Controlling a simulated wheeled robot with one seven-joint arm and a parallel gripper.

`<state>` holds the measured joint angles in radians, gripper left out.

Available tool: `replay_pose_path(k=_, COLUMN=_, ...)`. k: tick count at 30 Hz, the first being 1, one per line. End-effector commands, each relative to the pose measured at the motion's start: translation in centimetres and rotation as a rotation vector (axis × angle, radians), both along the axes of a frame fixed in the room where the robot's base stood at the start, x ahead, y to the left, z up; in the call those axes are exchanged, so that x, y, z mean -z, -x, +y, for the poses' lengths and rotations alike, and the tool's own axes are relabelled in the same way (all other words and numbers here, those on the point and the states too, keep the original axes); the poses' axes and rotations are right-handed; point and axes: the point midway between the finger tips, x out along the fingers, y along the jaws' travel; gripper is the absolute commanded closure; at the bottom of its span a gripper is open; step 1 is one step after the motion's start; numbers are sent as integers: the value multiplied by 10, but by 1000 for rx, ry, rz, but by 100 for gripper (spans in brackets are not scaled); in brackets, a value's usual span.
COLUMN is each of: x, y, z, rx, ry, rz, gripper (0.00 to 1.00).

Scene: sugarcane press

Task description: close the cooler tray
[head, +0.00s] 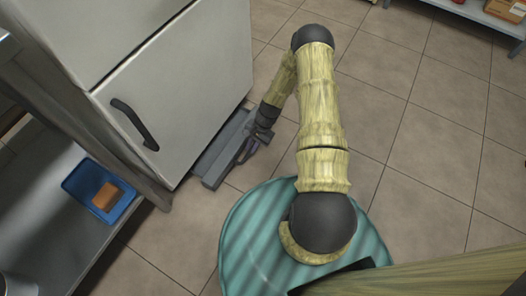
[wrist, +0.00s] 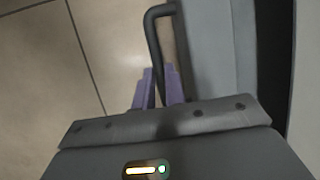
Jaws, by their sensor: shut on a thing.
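The white cooler (head: 175,90) stands at the left in the head view, its upright door shut with a black handle (head: 134,124). The grey cooler tray (head: 212,172) sticks out a little from under the door, low near the floor. My gripper (head: 246,152) is at the tray's front. In the wrist view my gripper (wrist: 158,88) has its purple fingers shut around the dark bar of the tray handle (wrist: 154,38). The grey tray front (wrist: 215,50) is right of the handle, with a dark gap (wrist: 270,60) between it and the cooler body.
A metal shelf (head: 60,225) left of the cooler holds a blue bin (head: 75,183) with an orange-brown block (head: 105,196). Another shelf (head: 478,14) with boxes is at the top right. The tiled floor (head: 430,130) around my arm is clear.

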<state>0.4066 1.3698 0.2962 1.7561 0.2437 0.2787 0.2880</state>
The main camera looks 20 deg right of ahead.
Motion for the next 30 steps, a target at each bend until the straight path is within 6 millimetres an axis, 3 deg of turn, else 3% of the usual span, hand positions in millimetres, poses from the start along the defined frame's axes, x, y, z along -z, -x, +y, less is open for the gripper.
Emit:
replay_pose_path(k=3, x=-1, y=-23, z=20, rx=-4, ry=0, rz=-4, gripper=100)
replay_pose_path(k=9, x=0, y=-47, z=40, rx=-2, ry=0, rz=-3, gripper=100)
replay_pose_path(k=23, x=0, y=-54, z=46, rx=0, ry=-1, rz=1, gripper=100)
replay_pose_path(k=24, x=0, y=-54, z=46, rx=0, ry=-1, rz=1, gripper=84)
replay_pose_path(k=27, x=0, y=-54, z=46, rx=0, ry=-1, rz=1, gripper=66)
replay_pose_path(k=30, x=0, y=-54, z=46, rx=0, ry=-1, rz=1, gripper=66)
